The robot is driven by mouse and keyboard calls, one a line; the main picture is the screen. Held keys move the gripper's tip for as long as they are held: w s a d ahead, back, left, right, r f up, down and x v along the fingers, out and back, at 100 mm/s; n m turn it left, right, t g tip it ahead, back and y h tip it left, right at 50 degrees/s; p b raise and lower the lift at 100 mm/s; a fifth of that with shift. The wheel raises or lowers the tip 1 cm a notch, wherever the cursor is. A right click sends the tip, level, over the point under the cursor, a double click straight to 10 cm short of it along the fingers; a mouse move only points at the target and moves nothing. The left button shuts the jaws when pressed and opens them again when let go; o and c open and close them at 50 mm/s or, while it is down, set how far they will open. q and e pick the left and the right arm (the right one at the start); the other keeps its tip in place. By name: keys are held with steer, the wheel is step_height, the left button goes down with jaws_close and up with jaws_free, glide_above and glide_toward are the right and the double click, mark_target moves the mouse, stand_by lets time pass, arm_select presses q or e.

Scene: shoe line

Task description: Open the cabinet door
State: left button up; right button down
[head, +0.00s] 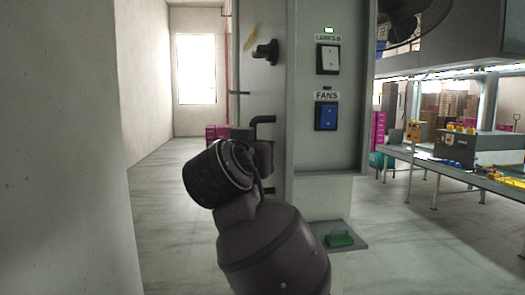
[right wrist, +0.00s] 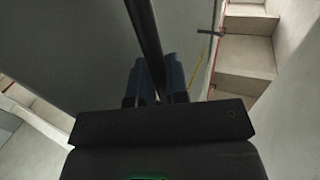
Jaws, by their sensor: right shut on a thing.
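The grey cabinet (head: 280,78) stands in the middle of the head view. Its left face carries a black knob (head: 265,50) and, lower down, a dark bent handle (head: 264,120). I cannot tell from this angle how far the door stands open. My right arm reaches up from the bottom, and its wrist hides most of the gripper just below the handle. In the right wrist view the blue-grey fingertips of my right gripper (right wrist: 158,80) are shut on a dark bar (right wrist: 146,35), the handle, beside a grey panel (right wrist: 75,50). My left gripper is not in view.
A panel right of the knob face has a lamps switch (head: 328,59) and a blue fans switch (head: 326,116). A green object (head: 341,239) lies low beside the cabinet. A pale wall (head: 60,150) is close on the left. A workbench (head: 450,165) stands at right.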

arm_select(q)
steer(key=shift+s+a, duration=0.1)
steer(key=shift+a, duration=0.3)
arm_select(e)
steer(key=shift+a, duration=0.95)
steer(key=c, duration=1.1)
jaws_free()
steer(key=shift+c, duration=0.2)
